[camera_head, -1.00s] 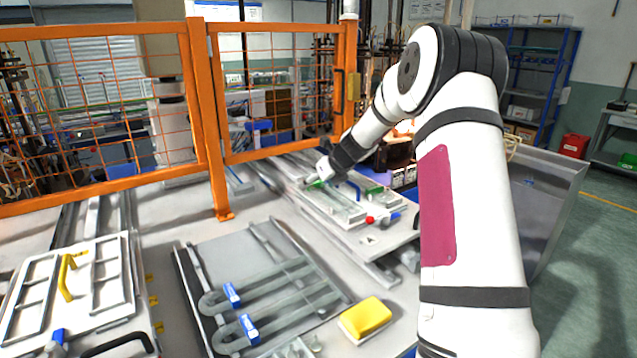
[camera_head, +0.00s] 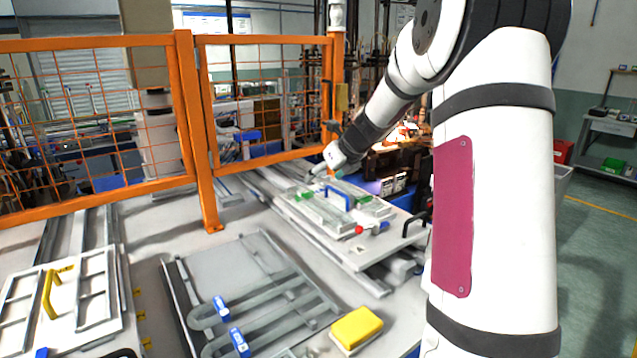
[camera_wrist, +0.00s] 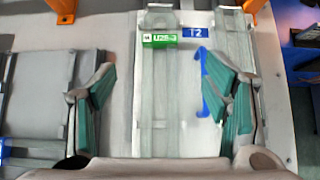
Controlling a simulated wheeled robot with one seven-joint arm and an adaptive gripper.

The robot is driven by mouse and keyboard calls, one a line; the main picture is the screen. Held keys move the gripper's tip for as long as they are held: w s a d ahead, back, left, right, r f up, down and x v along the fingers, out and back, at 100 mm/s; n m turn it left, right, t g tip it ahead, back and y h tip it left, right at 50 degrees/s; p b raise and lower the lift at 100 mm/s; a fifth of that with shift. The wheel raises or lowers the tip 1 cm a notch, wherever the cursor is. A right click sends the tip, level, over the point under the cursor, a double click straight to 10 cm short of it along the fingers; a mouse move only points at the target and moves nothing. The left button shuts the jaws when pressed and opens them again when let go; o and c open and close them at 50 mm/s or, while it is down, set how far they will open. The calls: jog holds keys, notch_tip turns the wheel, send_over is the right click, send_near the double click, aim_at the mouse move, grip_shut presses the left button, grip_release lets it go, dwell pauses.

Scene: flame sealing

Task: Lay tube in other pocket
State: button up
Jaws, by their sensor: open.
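My gripper (camera_wrist: 163,110) is open, its two teal fingers apart with nothing held between them. It hangs above the light fixture plate (camera_head: 362,255) in the head view. A grey tube with a green tag (camera_wrist: 175,38) lies along the left pocket of the plate, in line with the gap between the fingers. A blue T2 label (camera_wrist: 196,32) and a blue handle (camera_wrist: 210,88) are right of that tube. The right pocket (camera_wrist: 235,50) is partly hidden by the right finger; I cannot tell what lies in it there. The head view also shows the blue handle (camera_head: 340,191).
Grey U-shaped tubes with blue tags (camera_head: 221,307) lie on a dark-edged tray in front. A yellow block (camera_head: 357,326) sits right of it. An orange mesh fence (camera_head: 205,190) stands behind. A white panel with a yellow handle (camera_head: 48,292) is at left.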

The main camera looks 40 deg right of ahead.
jog(key=s+a+r+n+g+y, duration=0.1)
jog(key=s+a+r+n, duration=0.2)
jog(key=s+a+n, duration=0.65)
jog(key=s+a+r+n+g, duration=0.1)
jog(key=s+a+r+n, duration=0.3)
jog(key=a+n, duration=0.55)
jog(key=s+a+f+n, duration=0.1)
jog(key=s+a+n, duration=0.2)
jog(key=s+n, duration=0.2)
jog(key=s+a+f+n+g, duration=0.1)
jog(key=s+a+n, duration=0.2)
jog(key=s+n, duration=0.3)
jog(key=s+a+f+n+g+h, duration=0.1)
jog(key=s+a+n, duration=0.2)
jog(key=s+n, duration=0.3)
jog(key=s, duration=0.5)
jog(key=shift+s+f, duration=0.2)
jog(key=shift+s, duration=0.05)
